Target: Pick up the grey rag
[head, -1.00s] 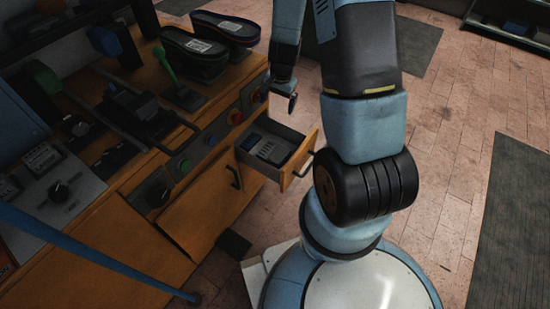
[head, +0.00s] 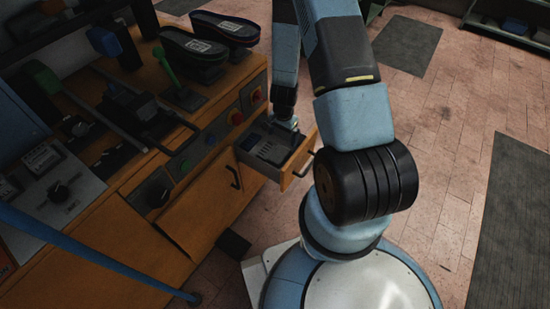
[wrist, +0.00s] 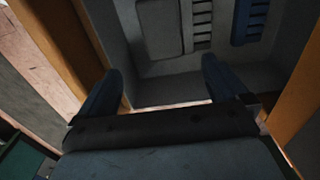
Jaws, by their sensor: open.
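I cannot surely make out the grey rag. A flat grey piece (wrist: 160,25) lies in the open drawer, at the top of the wrist view; whether it is cloth is unclear. It seems to be among the dark grey things (head: 265,150) in the drawer in the head view, partly covered by my gripper. My gripper (wrist: 164,85) is open with nothing between its fingers, pointing down at the drawer. In the head view my gripper (head: 280,130) is over the back right part of the drawer.
The drawer (head: 299,165) is pulled out from the wooden bench (head: 195,215); its walls are close around my gripper. A blue slotted piece (wrist: 250,20) lies beside the grey one. Shoe soles (head: 195,40) and levers stand on the bench top.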

